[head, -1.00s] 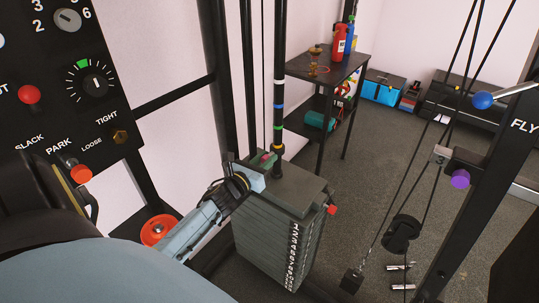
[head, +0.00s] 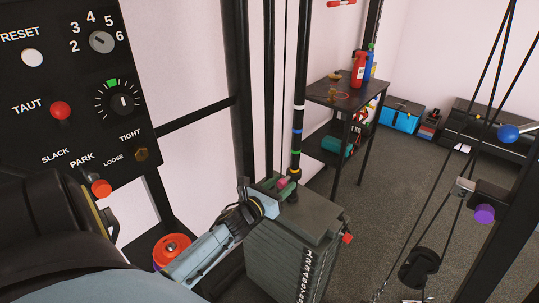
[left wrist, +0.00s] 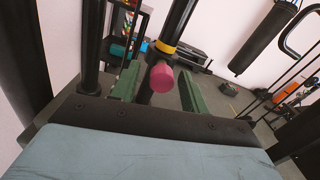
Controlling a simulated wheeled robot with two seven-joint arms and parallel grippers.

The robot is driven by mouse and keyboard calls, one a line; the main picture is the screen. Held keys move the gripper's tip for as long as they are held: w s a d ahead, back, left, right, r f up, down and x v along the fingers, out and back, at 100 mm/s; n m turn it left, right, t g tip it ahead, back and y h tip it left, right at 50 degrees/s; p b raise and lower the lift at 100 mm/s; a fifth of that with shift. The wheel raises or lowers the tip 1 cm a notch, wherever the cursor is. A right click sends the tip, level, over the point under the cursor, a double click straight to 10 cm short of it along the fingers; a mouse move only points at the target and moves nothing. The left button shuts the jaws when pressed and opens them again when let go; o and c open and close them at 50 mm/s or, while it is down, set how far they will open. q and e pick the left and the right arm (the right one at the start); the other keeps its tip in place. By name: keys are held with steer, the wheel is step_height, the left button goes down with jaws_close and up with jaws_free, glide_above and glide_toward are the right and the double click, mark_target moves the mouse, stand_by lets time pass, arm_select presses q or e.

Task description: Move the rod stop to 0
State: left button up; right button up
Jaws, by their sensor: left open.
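The rod stop shows as a pink knob (head: 283,182) on the black upright rod (head: 302,90), just above the weight stack (head: 300,218). In the left wrist view the pink knob (left wrist: 161,77) points toward the camera, with a yellow band (left wrist: 163,47) on the rod above it. My left gripper (head: 278,187) is open, with its green fingers (left wrist: 158,85) on either side of the knob; I cannot tell whether they touch it. White, blue, green and yellow bands mark the rod. No 0 mark is readable. My right gripper is not in view.
A black control panel (head: 75,120) with knobs and a red lever stands at the left. A small table (head: 345,97) with bottles stands behind. Cables and a pulley (head: 418,267) hang at the right.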

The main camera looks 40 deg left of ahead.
arm_select(q)
steer(key=s+d, duration=0.1)
steer(key=s, duration=1.2)
